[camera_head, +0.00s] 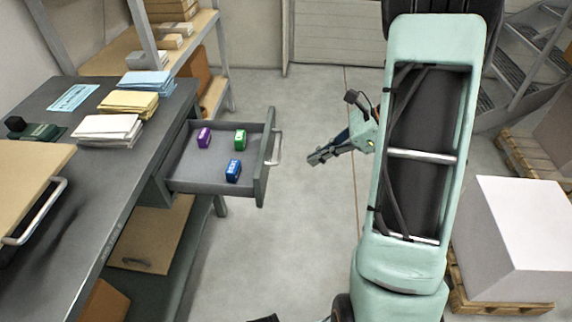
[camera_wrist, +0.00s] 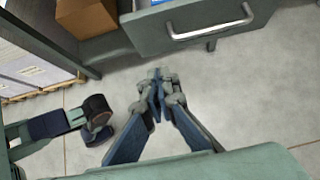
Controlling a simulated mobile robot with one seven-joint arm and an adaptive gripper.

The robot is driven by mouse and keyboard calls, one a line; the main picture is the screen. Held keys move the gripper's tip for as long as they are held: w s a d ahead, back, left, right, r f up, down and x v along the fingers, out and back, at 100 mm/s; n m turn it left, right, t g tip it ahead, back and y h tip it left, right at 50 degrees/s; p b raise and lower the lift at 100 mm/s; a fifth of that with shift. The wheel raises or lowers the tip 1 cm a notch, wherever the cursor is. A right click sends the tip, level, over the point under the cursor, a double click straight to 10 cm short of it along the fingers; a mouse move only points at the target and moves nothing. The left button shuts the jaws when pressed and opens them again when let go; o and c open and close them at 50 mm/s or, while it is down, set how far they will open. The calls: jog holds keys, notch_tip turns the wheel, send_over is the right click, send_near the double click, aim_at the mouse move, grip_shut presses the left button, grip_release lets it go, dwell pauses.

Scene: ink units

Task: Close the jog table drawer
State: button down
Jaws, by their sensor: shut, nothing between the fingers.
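The grey jog table drawer (camera_head: 205,178) is pulled out from the right side of the jog table (camera_head: 85,205). It holds a purple block (camera_head: 204,138), a green block (camera_head: 240,138) and a blue block (camera_head: 233,170). Its silver handle (camera_head: 274,148) is on the front panel, facing my arm. My gripper (camera_head: 312,160) is shut and empty, to the right of the handle and apart from it. In the wrist view the shut fingertips (camera_wrist: 159,72) point toward the drawer front, and the handle (camera_wrist: 212,28) shows above and to the right of them.
Stacks of blue, yellow and white paper (camera_head: 108,127) lie on the tabletop. A shelf with boxes (camera_head: 178,45) stands behind the table. A large white block (camera_head: 520,235) on a pallet is at the right. The floor between drawer and arm is clear.

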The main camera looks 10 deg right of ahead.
jog(key=b, duration=0.3)
send_near(264, 178)
notch_tip(264, 178, down, 4)
jog(key=a, duration=0.1)
jog(key=w+a, duration=0.1)
jog(key=a, duration=0.1)
jog(key=shift+a, duration=0.1)
jog(key=shift+w+a, duration=0.1)
jog(key=shift+a, duration=0.25)
jog(key=shift+a, duration=0.1)
jog(key=w+a+p, duration=0.1)
jog(key=w+a, duration=0.1)
jog(key=a, duration=0.6)
jog(key=w+a, duration=0.3)
jog(key=a, duration=0.5)
jog(key=w+a+p, duration=0.1)
jog(key=w+a, duration=0.2)
jog(key=a, duration=0.5)
jog(key=shift+a+p, duration=0.2)
jog(key=shift+p, duration=0.1)
jog(key=shift+a+r, duration=0.1)
jog(key=shift+r, duration=0.05)
jog(key=shift+a+r, duration=0.1)
jog(key=shift+a, duration=0.05)
